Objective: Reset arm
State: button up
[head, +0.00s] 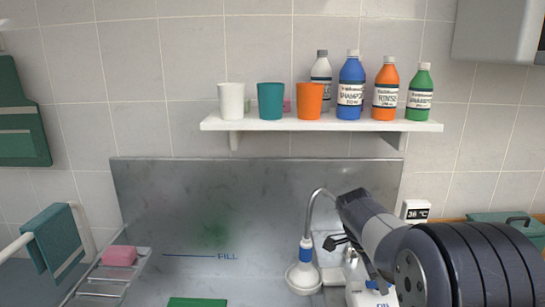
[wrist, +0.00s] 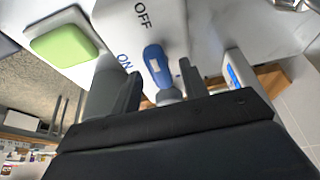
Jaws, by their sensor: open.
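My gripper (head: 343,243) is open, low at the right of the steel back panel in the head view. In the wrist view my gripper (wrist: 160,78) has its two dark fingers apart, one on each side of a blue lever (wrist: 157,66). The lever sits on a white housing (wrist: 125,25) marked OFF and ON, and its tip lies nearer the OFF mark. I cannot tell whether a finger touches the lever. My arm covers part of the white fitting in the head view.
A white shower head (head: 303,278) on a curved hose stands just left of my gripper. A shelf (head: 320,124) with cups and bottles is above. A pink block (head: 119,256) lies on a rack at left. A small display (head: 415,211) reads 36 °C.

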dwell(0.3)
jog(key=shift+r, duration=0.15)
jog(key=v, duration=1)
jog(key=x, duration=1)
jog(key=shift+f, duration=0.25)
jog(key=shift+s+r+n+t, duration=0.15)
jog(key=shift+n+t, duration=0.35)
jog(key=shift+n, duration=0.5)
jog(key=n+p, duration=0.1)
jog(key=n, duration=0.1)
jog(key=n+t+y, duration=0.1)
jog(key=n, duration=0.2)
jog(key=shift+t+p, duration=0.3)
jog(key=shift+p, duration=0.05)
